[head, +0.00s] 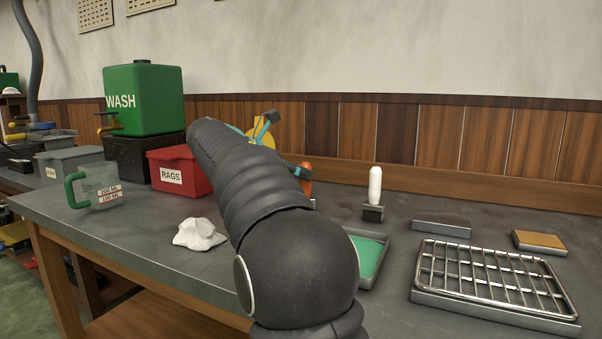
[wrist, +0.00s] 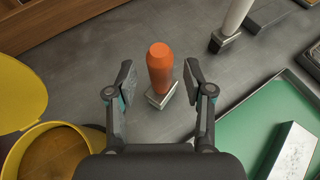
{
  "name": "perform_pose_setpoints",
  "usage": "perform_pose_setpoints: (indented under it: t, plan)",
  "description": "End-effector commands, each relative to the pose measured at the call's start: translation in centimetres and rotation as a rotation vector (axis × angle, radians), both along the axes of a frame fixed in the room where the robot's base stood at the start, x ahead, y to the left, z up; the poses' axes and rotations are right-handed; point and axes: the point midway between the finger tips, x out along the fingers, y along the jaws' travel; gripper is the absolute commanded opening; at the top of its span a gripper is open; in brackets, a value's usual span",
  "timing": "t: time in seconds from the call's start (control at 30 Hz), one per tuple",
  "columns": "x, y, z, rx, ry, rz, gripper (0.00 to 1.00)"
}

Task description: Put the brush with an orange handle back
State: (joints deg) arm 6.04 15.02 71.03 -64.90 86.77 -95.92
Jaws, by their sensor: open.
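The brush with the orange handle (wrist: 160,70) stands upright on the grey bench, its metal-edged base (wrist: 161,96) down. It also shows in the head view (head: 306,180), partly hidden behind my arm. My gripper (wrist: 159,77) is open, with one finger on each side of the orange handle in the wrist view. Gaps show between the handle and both fingers, and nothing is held. In the head view my gripper (head: 283,147) is at the far end of my arm, partly hidden.
A white-handled brush (head: 375,186) stands to the right. A tray with a green inside (wrist: 245,122) lies nearby at right, and an open yellow container (wrist: 50,150) stands at left. A wire rack (head: 490,280), red RAGS bin (head: 180,170) and crumpled white cloth (head: 198,235) are farther away.

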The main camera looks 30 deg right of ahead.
Motion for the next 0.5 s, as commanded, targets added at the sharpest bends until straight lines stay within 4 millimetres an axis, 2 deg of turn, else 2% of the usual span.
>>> perform_pose_setpoints:
  t: [0.3, 0.5]
  plan:
    - [0.1, 5.8, 2.8, 0.000, -0.003, 0.003, 0.52]
    - [0.2, 8.5, 3.9, 0.000, -0.002, 0.001, 0.52]
